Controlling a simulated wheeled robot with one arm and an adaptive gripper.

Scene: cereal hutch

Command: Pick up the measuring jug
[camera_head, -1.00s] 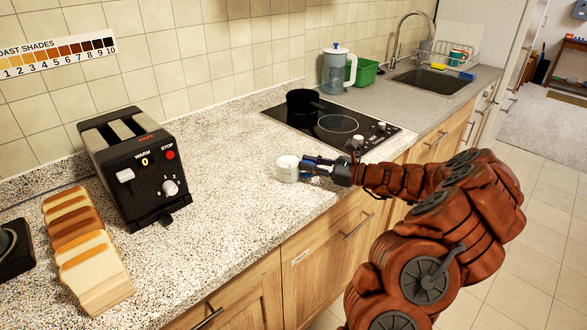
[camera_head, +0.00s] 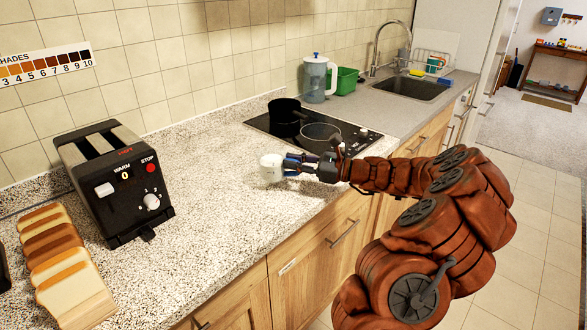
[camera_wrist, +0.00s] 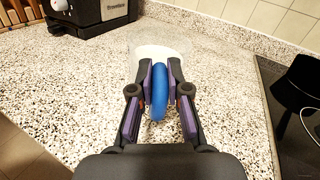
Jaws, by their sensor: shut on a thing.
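The measuring jug (camera_head: 271,168) is small, with a clear upper wall and white in its lower part. It is upright at the counter's front part, between the toaster and the hob. My gripper (camera_head: 292,164) reaches it from the right. In the wrist view the jug (camera_wrist: 160,47) is beyond the fingers, and its blue handle (camera_wrist: 159,95) is between the two pads of my gripper (camera_wrist: 160,80), which is shut on it. I cannot tell whether the jug's base touches the counter.
A black toaster (camera_head: 118,185) and a rack of bread slices (camera_head: 62,265) are on the left. A black pot (camera_head: 285,117) stands on the hob (camera_head: 262,122). A lidded pitcher (camera_head: 315,80), green tub (camera_head: 347,80) and sink (camera_head: 410,88) are farther back. The speckled counter (camera_head: 210,235) is clear around the jug.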

